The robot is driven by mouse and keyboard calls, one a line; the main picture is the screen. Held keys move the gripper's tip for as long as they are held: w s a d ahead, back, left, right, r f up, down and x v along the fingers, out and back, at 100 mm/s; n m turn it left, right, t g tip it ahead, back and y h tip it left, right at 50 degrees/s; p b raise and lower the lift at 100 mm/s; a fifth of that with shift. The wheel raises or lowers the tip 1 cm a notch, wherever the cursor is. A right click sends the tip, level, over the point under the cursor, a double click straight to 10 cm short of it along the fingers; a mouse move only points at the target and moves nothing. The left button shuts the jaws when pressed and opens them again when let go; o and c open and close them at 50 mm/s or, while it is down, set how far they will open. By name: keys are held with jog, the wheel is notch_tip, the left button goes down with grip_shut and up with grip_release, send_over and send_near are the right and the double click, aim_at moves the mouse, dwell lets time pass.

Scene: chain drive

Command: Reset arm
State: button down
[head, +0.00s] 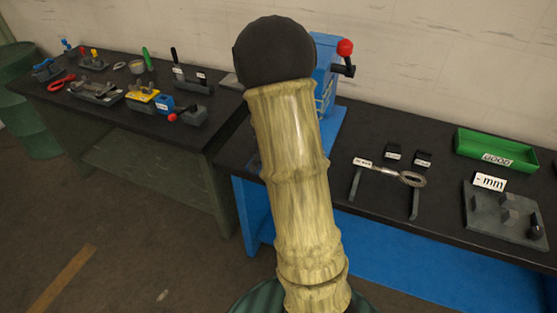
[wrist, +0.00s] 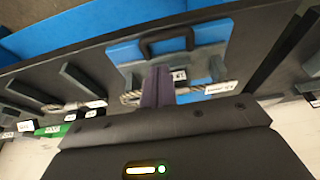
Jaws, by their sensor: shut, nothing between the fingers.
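My gripper shows in the wrist view, its two dark fingers (wrist: 158,86) together with no gap between them and nothing held. Beyond the fingers is a blue plate (wrist: 205,42) with a dark handle-like bracket (wrist: 168,36); I cannot tell whether the fingers touch it. In the head view my arm rises through the middle, and its dark rounded end covers part of the bench and of a blue machine (head: 325,75) with a red knob (head: 345,47). My gripper's fingers are hidden in the head view.
The right black-topped bench (head: 345,227) carries a cable on two grey supports (head: 355,184), a green tray (head: 497,144) and a grey plate (head: 480,228) with blocks. The left bench (head: 60,104) holds several small fixtures and tools. A green barrel (head: 30,125) stands far left. Floor is open at lower left.

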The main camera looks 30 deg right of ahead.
dwell(0.4)
jog(key=s+a+r+n+y, duration=0.1)
jog(key=s+a+r+n, duration=0.2)
jog(key=s+a+n, duration=0.2)
jog(key=s+a+r+n+y, duration=0.2)
jog(key=s+a+r+n, duration=0.2)
jog(key=s+a, duration=0.5)
jog(key=a+n, duration=0.2)
jog(key=a, duration=0.3)
